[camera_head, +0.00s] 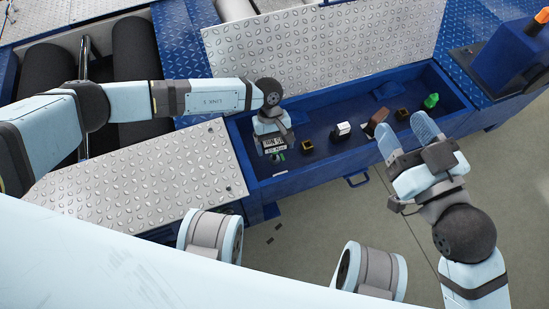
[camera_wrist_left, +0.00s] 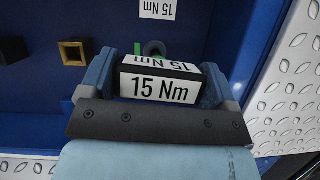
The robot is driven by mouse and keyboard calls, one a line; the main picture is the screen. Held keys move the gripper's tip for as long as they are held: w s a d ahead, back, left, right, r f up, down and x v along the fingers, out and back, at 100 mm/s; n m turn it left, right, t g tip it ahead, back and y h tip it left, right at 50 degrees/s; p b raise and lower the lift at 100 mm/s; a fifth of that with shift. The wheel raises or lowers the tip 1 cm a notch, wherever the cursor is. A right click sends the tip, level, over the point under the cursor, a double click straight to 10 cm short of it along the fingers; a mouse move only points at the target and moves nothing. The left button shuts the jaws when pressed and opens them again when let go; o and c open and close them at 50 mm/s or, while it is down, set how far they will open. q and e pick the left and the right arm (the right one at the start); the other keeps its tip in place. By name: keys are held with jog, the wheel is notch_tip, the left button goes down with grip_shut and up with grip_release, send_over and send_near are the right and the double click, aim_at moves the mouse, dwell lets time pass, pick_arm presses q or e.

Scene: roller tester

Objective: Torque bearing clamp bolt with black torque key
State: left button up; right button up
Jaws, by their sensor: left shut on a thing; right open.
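A black block labelled "15 Nm" in white, which looks like the black torque key (camera_wrist_left: 158,86), is held between the two fingers of my left gripper (camera_wrist_left: 157,90) in the left wrist view. In the head view the key (camera_head: 274,149) shows below my left wrist, over the left end of a blue tray. A bit of green shows just behind the key in the wrist view; what it belongs to is partly hidden. My right gripper (camera_head: 407,134) is open and empty at the tray's front edge, right of the middle. I cannot pick out the bearing clamp bolt.
The blue tray (camera_head: 330,170) holds a small dark block (camera_head: 306,146), a white-topped block (camera_head: 342,130), a brown block (camera_head: 376,120) and a green piece (camera_head: 431,101). A white "15 Nm" label (camera_wrist_left: 157,9) lies on the tray. Black rollers (camera_head: 135,60) and tread plates (camera_head: 150,180) are at left.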

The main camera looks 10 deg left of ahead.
pick_arm(q)
jog(key=shift+r, duration=0.15)
pick_arm(e)
jog(key=shift+f, duration=0.1)
pick_arm(q)
jog(key=shift+r+p, duration=0.55)
jog(key=shift+r, duration=0.1)
jog(key=shift+r+p, duration=0.4)
jog(key=shift+r, duration=0.35)
pick_arm(e)
jog(key=shift+w+a+r, duration=0.15)
jog(key=shift+a+r, duration=0.2)
jog(key=shift+r, duration=0.2)
jog(key=shift+d, duration=0.1)
pick_arm(q)
jog(key=shift+r, duration=0.2)
jog(key=shift+r+p, duration=1.1)
jog(key=shift+r, duration=0.7)
pick_arm(e)
notch_tip(320, 180, up, 2)
jog(key=shift+r, duration=0.1)
